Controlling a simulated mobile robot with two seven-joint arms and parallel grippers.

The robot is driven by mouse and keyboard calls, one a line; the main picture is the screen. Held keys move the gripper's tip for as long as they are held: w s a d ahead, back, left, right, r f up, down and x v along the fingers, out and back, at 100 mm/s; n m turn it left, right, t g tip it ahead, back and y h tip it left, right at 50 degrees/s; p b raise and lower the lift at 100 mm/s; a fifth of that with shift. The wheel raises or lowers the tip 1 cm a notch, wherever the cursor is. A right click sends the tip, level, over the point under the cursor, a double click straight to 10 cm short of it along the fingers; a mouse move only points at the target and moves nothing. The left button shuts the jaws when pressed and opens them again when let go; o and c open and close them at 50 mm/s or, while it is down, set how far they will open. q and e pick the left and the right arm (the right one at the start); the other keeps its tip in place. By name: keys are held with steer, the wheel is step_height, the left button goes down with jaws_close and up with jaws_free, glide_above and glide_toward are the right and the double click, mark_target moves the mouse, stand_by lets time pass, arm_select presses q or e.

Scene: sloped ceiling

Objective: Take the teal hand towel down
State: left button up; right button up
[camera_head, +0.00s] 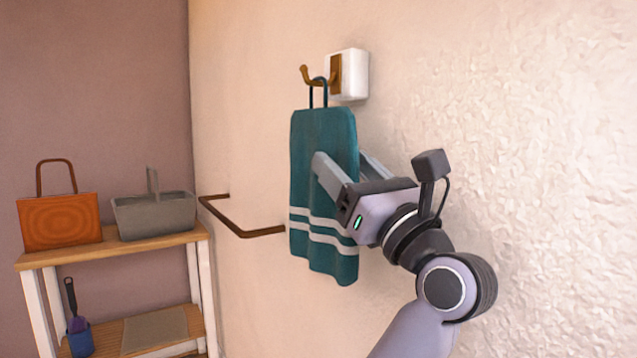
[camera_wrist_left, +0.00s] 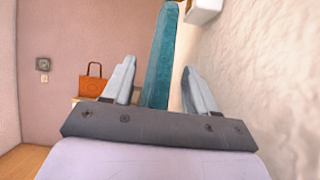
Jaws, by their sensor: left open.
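The teal hand towel (camera_head: 322,130) has white stripes near its lower edge. It hangs by a dark loop (camera_head: 318,92) from a brown hook (camera_head: 307,76) on a white wall mount (camera_head: 355,75). My left gripper (camera_head: 341,157) is open at the towel's right edge. One finger is in front of the towel and the other is on its wall side. In the left wrist view the towel (camera_wrist_left: 160,65) shows edge-on between the two spread fingers (camera_wrist_left: 158,72), with gaps on both sides. My right gripper is not in view.
A brown rail (camera_head: 240,232) sticks out from the wall left of the towel. A wooden shelf unit (camera_head: 110,252) at the left holds an orange bag (camera_head: 60,222) and a grey basket (camera_head: 155,215). The textured wall runs close behind the towel.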

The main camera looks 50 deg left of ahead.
mark_target(332, 148)
arm_select(q)
jaws_close()
steer(key=shift+r+p, duration=1.2)
steer(key=shift+r, duration=0.25)
steer(key=shift+s+a, duration=0.1)
steer(key=shift+s, duration=1.2)
steer(key=shift+s+a, duration=0.15)
steer(key=shift+s, duration=1.35)
steer(key=shift+s+a, duration=0.1)
steer(key=shift+s, duration=1.35)
